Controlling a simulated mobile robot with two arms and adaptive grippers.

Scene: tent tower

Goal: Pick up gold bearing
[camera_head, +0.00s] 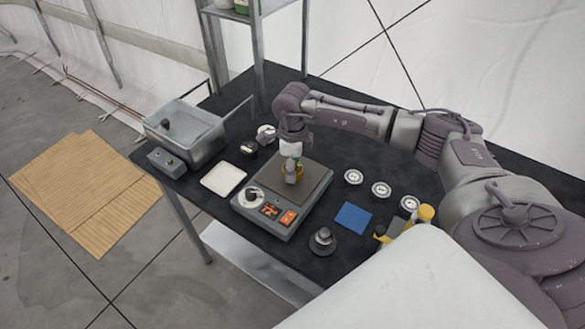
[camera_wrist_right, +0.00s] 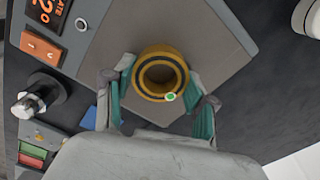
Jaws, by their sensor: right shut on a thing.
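The gold bearing (camera_wrist_right: 143,75) is a thick yellow-gold ring with a dark band around its open middle. In the head view it shows partly (camera_head: 299,171), largely hidden by my right gripper (camera_head: 291,174), over the brown plate of a grey device (camera_head: 313,172). In the right wrist view my right gripper (camera_wrist_right: 160,82) has its teal-padded fingers on either side of the ring, shut on it. I cannot tell whether the bearing touches the plate or is just above it. My left gripper is not in view.
A grey metal basin (camera_head: 207,125) and a white tray (camera_head: 223,179) stand left of the device. Several round white-topped parts (camera_head: 381,189), a blue square (camera_head: 353,217) and a dark knobbed part (camera_head: 323,240) lie to its right. A shelf post (camera_head: 259,65) rises behind.

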